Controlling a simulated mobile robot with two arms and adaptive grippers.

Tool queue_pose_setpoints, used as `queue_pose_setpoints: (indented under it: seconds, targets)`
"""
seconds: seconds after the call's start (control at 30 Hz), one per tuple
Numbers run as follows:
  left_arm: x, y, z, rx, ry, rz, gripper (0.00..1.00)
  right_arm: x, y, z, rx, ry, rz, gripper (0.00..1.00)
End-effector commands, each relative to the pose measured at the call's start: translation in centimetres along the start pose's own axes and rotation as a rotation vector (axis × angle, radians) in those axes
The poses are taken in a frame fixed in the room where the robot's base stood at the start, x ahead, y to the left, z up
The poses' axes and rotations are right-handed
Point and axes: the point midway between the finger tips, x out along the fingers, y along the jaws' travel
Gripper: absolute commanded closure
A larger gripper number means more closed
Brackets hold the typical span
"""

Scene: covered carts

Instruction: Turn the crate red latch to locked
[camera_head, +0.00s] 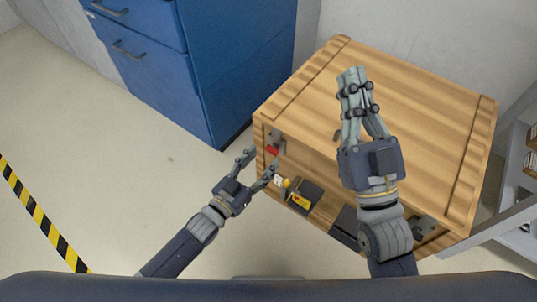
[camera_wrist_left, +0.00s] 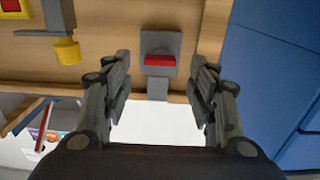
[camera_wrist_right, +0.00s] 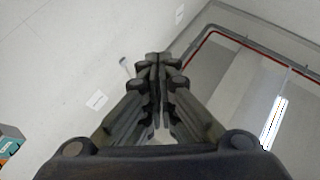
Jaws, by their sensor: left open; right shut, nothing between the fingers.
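The wooden crate (camera_head: 400,95) stands on the floor. Its red latch (camera_head: 272,151) is a small red bar on a grey plate at the left end of the crate's front; it also shows in the left wrist view (camera_wrist_left: 160,59), lying level across the plate. My left gripper (camera_head: 258,164) is open in front of the latch, and in its wrist view (camera_wrist_left: 160,78) the fingers are on either side of the latch, apart from it. My right gripper (camera_head: 352,76) is shut and empty, raised over the crate's top; its wrist view (camera_wrist_right: 158,60) shows closed fingertips.
A blue drawer cabinet (camera_head: 210,70) stands behind left. A shelf (camera_head: 525,180) is at right.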

Motion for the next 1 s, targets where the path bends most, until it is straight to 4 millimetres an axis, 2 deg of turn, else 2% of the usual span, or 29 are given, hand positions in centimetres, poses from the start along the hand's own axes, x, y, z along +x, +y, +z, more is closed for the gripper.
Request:
queue_pose_setpoints:
  seconds: [0.1,0.33,0.5,0.77,0.8,0.97,1.0]
  targets:
    - [1.6,0.1,0.0,0.000,0.003,0.001,0.47,-0.2,-0.2,-1.8,0.004,0.102,-0.004,1.00]
    - [3.4,0.0,0.0,-0.001,0.001,0.000,0.47,-0.8,-0.5,-4.5,0.012,0.243,-0.009,1.00]
    - [3.9,0.0,0.0,0.000,0.000,0.000,0.47,-1.0,-0.6,-5.3,0.014,0.283,-0.011,1.00]
    - [3.9,0.0,0.0,0.000,0.000,0.000,0.47,-1.0,-0.6,-5.5,0.014,0.289,-0.011,1.00]
    - [3.9,0.0,0.0,0.000,0.000,0.000,0.51,-1.0,-0.6,-5.5,0.014,0.289,-0.011,1.00]
    - [3.9,0.0,0.0,0.000,0.000,0.000,0.87,-1.0,-0.6,-5.4,0.014,0.288,-0.011,1.00]
    - [3.9,0.0,0.0,0.000,0.000,0.000,0.91,-1.0,-0.6,-5.4,0.014,0.288,-0.011,1.00]
